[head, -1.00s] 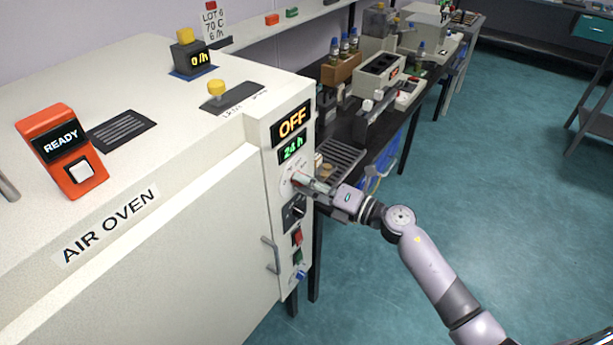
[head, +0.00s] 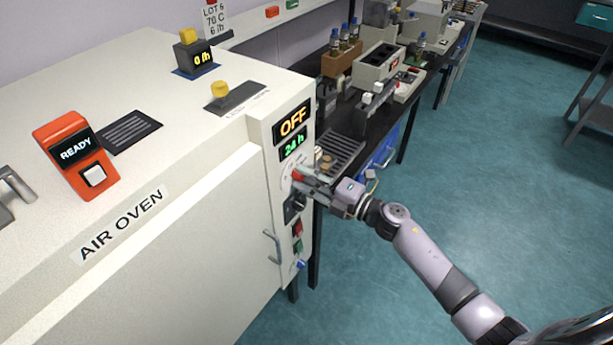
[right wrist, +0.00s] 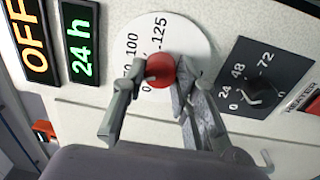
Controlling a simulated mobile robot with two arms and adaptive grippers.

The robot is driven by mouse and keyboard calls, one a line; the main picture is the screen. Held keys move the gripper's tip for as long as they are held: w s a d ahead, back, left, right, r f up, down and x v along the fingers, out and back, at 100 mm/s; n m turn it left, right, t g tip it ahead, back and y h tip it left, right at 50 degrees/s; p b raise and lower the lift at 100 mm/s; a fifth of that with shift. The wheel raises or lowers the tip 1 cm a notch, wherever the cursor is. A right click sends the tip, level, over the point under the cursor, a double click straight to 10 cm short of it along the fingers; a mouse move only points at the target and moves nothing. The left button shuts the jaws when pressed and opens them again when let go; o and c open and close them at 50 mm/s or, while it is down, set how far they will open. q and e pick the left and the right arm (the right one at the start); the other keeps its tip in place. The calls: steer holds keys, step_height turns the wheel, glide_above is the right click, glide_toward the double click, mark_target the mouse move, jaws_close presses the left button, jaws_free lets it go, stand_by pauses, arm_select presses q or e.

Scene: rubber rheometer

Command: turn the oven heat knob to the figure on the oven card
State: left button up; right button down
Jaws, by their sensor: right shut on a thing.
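The red heat knob (right wrist: 161,70) sits on a round white dial (right wrist: 195,42) with figures including 100 and 125; the lower figures are partly hidden. My right gripper (right wrist: 153,86) is shut on the knob, one finger on each side. In the head view the knob (head: 298,174) shows on the oven's front panel (head: 268,160), with my right gripper (head: 308,181) at it. I cannot read where the knob points. The oven card (head: 215,19) behind the oven reads LOT 6, 70 C, 6 /h. The oven display (head: 293,121) reads OFF. My left gripper is not in view.
A 24 h display (head: 294,146) is above the dial, and a black timer knob (right wrist: 258,88) is beside it. Red and green buttons and a door handle (head: 273,246) are lower. An orange READY box (head: 77,155) stands on the oven. A bench with apparatus lies behind.

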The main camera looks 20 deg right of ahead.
steer(key=shift+f, duration=0.1)
steer(key=c, duration=1.3)
jaws_free()
steer(key=v, duration=1.2)
